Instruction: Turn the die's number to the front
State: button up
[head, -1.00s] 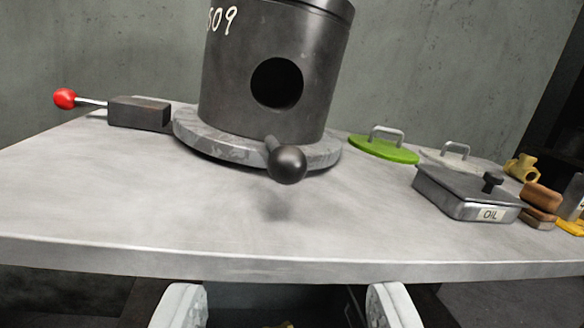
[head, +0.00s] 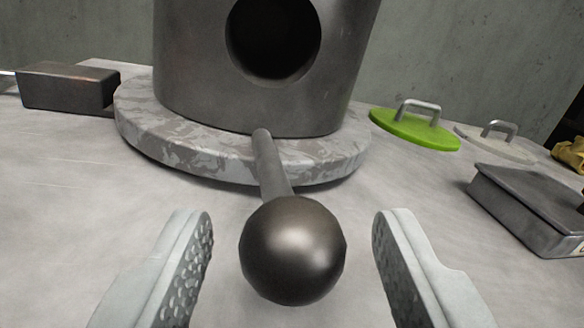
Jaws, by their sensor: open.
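The die (head: 200,70) is a dark grey cylinder with a round hole (head: 272,38) facing me. It stands on a round mottled grey turntable base (head: 200,148). The number is out of the picture now. A handle with a dark ball knob (head: 293,250) sticks out from the base towards me. My gripper (head: 290,225) is open, with one finger on each side of the knob and a gap on both sides. Neither finger appears to touch it.
A dark box (head: 66,86) sits left of the base. A green lid (head: 414,130) and a pale lid (head: 500,142) with handles lie at the right. A grey metal box (head: 530,208) stands at the right edge, with a yellow object (head: 570,153) behind. The table (head: 60,210) is clear at left.

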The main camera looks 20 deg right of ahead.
jog(key=shift+w+d, duration=0.15)
jog(key=shift+w, duration=0.8)
grip_shut()
jog(key=shift+d, duration=0.1)
